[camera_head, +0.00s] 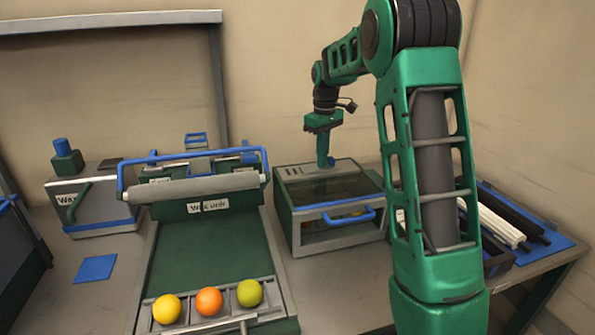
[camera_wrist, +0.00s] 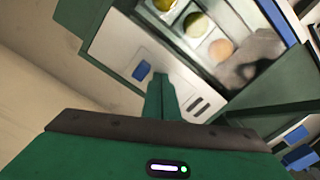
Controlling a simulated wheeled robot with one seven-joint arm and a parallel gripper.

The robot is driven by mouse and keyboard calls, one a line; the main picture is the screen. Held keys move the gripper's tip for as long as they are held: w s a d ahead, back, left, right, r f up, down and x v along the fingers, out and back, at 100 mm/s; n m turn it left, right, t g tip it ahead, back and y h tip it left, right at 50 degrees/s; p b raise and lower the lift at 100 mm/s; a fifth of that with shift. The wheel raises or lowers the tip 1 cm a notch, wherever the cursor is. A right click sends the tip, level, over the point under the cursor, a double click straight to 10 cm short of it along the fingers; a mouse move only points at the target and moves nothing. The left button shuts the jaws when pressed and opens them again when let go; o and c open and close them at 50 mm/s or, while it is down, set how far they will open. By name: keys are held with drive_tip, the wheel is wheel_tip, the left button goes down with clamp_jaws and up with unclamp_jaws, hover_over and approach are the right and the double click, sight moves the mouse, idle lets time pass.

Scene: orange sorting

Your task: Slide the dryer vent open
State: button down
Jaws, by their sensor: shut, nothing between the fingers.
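The dryer (camera_head: 297,230) is a grey and green box with a glass top and a blue front handle (camera_head: 350,216). Its top rear strip carries dark vent slots (camera_head: 293,171), which also show in the wrist view (camera_wrist: 198,107). A small blue tab (camera_wrist: 141,70) sits on the same pale strip in the wrist view. My gripper (camera_head: 325,163) is shut and empty, pointing down at the dryer's rear top. In the wrist view its fingers (camera_wrist: 159,82) lie between the tab and the slots in the picture. I cannot tell whether the fingertips touch the strip.
Fruit (camera_wrist: 220,49) shows through the dryer's glass. The wax unit (camera_head: 208,207) with a roller and blue frame stands to the left, with several citrus fruits (camera_head: 209,301) on its front rack. White and dark rods (camera_head: 503,222) lie at the right. My arm covers the dryer's right side.

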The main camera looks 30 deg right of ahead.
sight(338, 167)
drive_tip(key=shift+s+d+f, duration=0.1)
drive_tip(key=shift+s+d, duration=0.15)
drive_tip(key=shift+d, duration=0.65)
drive_tip(key=shift+s+d+f, duration=0.1)
drive_tip(key=shift+s+d, duration=0.1)
drive_tip(key=shift+d, duration=0.65)
drive_tip(key=shift+s+d+f, duration=0.1)
drive_tip(key=shift+s+d, duration=0.15)
drive_tip(key=shift+d, duration=0.65)
drive_tip(key=r, duration=0.5)
drive_tip(key=a+r, duration=0.1)
drive_tip(key=r, duration=0.1)
drive_tip(key=shift+w+r, duration=0.25)
drive_tip(key=s+a+f+m, duration=0.3)
drive_tip(key=s, duration=1)
drive_tip(key=s+a+f+m, duration=0.3)
drive_tip(key=s+f, duration=0.1)
drive_tip(key=s, duration=1)
drive_tip(key=s+a+f+m, duration=0.3)
drive_tip(key=s+m, duration=0.1)
drive_tip(key=s, duration=0.9)
drive_tip(key=shift+s+a+f, duration=0.25)
drive_tip(key=shift+s+a, duration=0.05)
drive_tip(key=shift+s, duration=0.05)
